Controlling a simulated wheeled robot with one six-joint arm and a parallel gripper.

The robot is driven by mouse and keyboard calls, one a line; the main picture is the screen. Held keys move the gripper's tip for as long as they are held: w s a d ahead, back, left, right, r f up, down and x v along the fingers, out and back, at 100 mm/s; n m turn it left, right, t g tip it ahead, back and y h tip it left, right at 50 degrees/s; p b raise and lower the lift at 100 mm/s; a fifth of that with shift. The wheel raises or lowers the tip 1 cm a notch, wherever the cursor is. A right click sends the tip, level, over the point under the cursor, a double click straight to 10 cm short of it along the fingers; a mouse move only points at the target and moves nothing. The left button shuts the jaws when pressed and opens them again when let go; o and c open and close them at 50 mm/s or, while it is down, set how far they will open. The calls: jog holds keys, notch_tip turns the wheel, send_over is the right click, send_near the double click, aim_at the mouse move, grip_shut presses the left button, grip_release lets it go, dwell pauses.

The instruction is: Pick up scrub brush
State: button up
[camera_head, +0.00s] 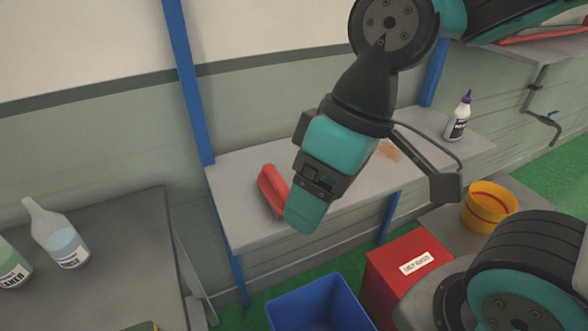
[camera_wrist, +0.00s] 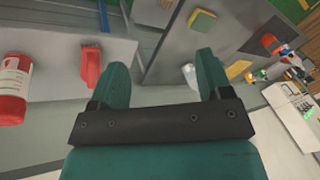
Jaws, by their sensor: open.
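A red object that looks like the scrub brush (camera_head: 272,190) lies on the grey wall shelf (camera_head: 235,215). My gripper (camera_head: 303,212) is in front of it and to its right in the head view, covering part of it. In the wrist view the red brush (camera_wrist: 90,68) is on the shelf, left of the left finger. My gripper (camera_wrist: 162,72) is open, with nothing between its fingers. From these views I cannot tell how far the fingertips are from the brush.
A white bottle with a purple cap (camera_head: 459,117) stands farther right on the shelf. Blue posts (camera_head: 187,80) hold the shelf. Below are a blue bin (camera_head: 318,303), a red box (camera_head: 385,270) and a yellow bucket (camera_head: 489,207). Bottles (camera_head: 58,235) stand on the left table (camera_head: 125,235).

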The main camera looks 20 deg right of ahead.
jog(key=o, duration=0.3)
jog(key=w+m, duration=0.1)
jog(key=w, duration=0.3)
jog(key=w+h+b, duration=0.1)
jog(key=w, duration=0.3)
jog(key=w+d+f+m, duration=0.1)
jog(key=w, duration=0.4)
jog(key=shift+m+h, duration=0.3)
jog(key=shift+h, duration=0.1)
jog(key=shift+o, duration=0.2)
jog(key=m+h+b, duration=0.2)
jog(key=m, duration=0.2)
send_over(273, 180)
jog(key=w+d, duration=0.2)
notch_tip(273, 180, down, 3)
jog(key=f+p, duration=0.1)
jog(key=f, duration=0.2)
jog(key=f+p, duration=0.1)
jog(key=f, duration=0.3)
jog(key=f+p, duration=0.1)
jog(key=f, duration=0.3)
jog(key=shift+w+a+f, duration=0.15)
jog(key=shift+w+a, duration=0.05)
jog(key=shift+w, duration=0.05)
jog(key=shift+w+a+f+p, duration=0.15)
jog(key=shift+f+p, duration=0.4)
jog(key=shift+f, duration=1.05)
jog(key=shift+w+a+f+p, duration=0.15)
jog(key=shift+f+p, duration=0.4)
jog(key=shift+f, duration=1)
